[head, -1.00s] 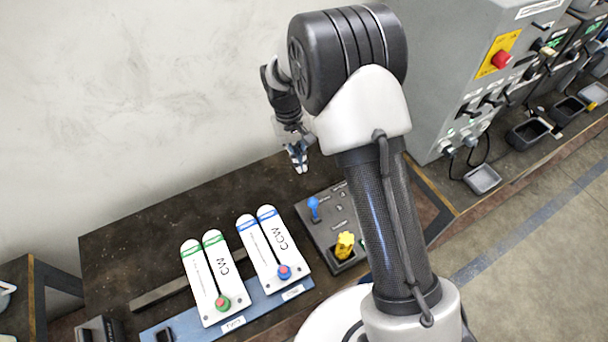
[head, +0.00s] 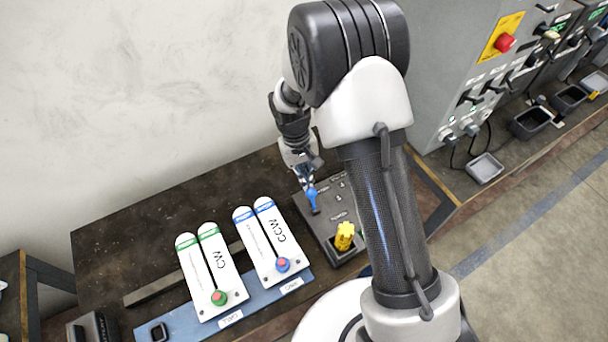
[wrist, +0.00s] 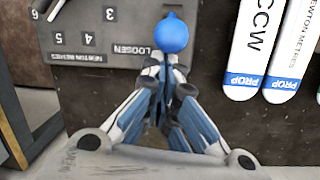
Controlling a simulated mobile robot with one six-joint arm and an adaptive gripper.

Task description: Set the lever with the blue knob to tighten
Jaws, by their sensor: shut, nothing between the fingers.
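The lever's blue knob (head: 311,197) stands on a dark grey control panel (head: 319,229) at the table's right side. In the wrist view the round blue knob (wrist: 171,33) shows just beyond my fingertips, near the word LOOSEN. My gripper (head: 306,183) is shut and empty, right at the knob; in the wrist view its fingers (wrist: 163,62) meet close against the knob. I cannot tell whether they touch it. The lever's shaft is mostly hidden behind the knob and fingers.
A yellow knob (head: 345,236) stands at the panel's near end. White CCW boards (head: 270,247) and CW boards (head: 205,267) with blue and green bands lie to the left on a blue base. A grey cabinet (head: 445,60) stands at the right.

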